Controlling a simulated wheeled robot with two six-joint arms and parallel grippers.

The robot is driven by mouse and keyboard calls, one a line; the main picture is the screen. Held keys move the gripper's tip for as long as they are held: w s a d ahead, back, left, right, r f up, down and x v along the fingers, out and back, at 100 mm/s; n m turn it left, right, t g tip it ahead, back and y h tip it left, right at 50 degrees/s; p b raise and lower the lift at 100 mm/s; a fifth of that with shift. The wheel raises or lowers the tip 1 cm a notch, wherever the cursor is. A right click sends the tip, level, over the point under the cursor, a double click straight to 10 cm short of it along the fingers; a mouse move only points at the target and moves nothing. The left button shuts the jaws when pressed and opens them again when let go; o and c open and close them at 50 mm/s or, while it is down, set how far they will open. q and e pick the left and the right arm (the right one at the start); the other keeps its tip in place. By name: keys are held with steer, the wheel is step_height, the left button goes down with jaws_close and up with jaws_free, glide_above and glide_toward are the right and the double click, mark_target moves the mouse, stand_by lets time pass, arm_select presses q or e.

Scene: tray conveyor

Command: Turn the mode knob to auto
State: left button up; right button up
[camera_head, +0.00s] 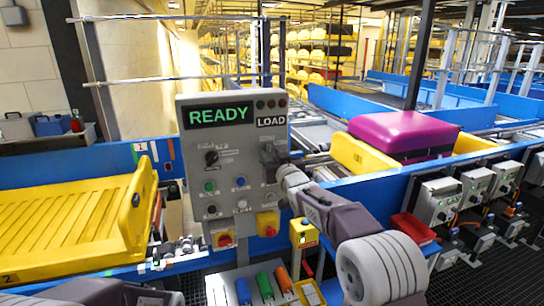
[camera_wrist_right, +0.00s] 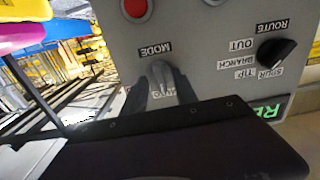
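The grey control panel (camera_head: 239,200) stands in the middle of the head view, with a green READY display (camera_head: 217,115) and a LOAD sign. My right gripper (camera_head: 270,156) reaches in from the right to the panel's upper right part. In the right wrist view, which shows the panel upside down, its dark fingers (camera_wrist_right: 160,74) are at the panel just beside the MODE label (camera_wrist_right: 155,48). An AUTO label (camera_wrist_right: 170,93) shows partly between them. My left gripper is out of view.
A black ROUTE knob (camera_wrist_right: 276,52) sits beside the mode position. A yellow tray (camera_head: 70,228) lies on the left conveyor. A purple case (camera_head: 404,133) rests in another yellow tray (camera_head: 358,155) at the right.

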steer(key=shift+s+d+f+b, duration=0.1)
steer(key=shift+s+f+b, duration=0.15)
steer(key=shift+s+b, duration=0.25)
steer(key=b+v, duration=0.3)
steer(key=v, duration=0.5)
steer(key=shift+r, duration=0.3)
steer(key=s+d+f+m+g+h, duration=0.25)
steer(key=s+d+f, duration=0.3)
steer(key=f, duration=0.45)
steer(key=s+d+f+m+g+h, duration=0.15)
steer(key=s+d+f+g, duration=0.25)
steer(key=d+f, duration=0.45)
steer(key=s+f+g, duration=0.4)
steer(key=s+f, duration=0.5)
steer(key=s, duration=0.3)
steer(key=s+f+g+h, duration=0.1)
steer(key=s+f+g, duration=0.4)
steer(key=s+f, duration=0.3)
steer(key=s, duration=0.4)
steer(key=shift+s+d+f, duration=0.2)
steer(key=shift+d+f, duration=0.15)
